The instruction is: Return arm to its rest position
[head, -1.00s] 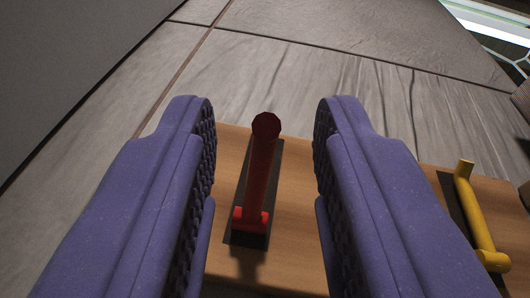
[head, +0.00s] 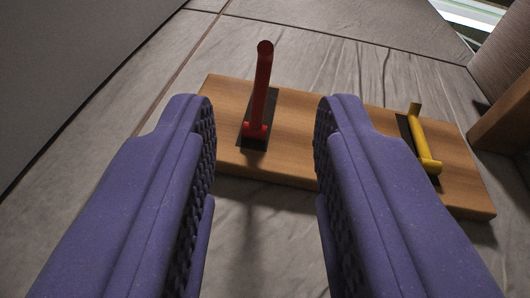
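My gripper (head: 265,112) is open and empty in the head view, its two purple fingers wide apart with textured inner pads. Beyond and below the fingertips lies a wooden board (head: 292,155). A red lever (head: 259,95) stands up from a dark slot in the board, and appears between the fingertips without touching either one. A yellow lever (head: 421,142) sits at a slant over another dark slot, right of the right finger. The right fingertip covers a small part of the board's middle.
Grey slate tiles (head: 330,58) surround the board. A plain grey surface (head: 65,65) fills the upper left. A brown wooden thing with a ribbed side (head: 503,55) stands at the right edge, close to the board. A bright pale strip (head: 480,14) shows at the top right.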

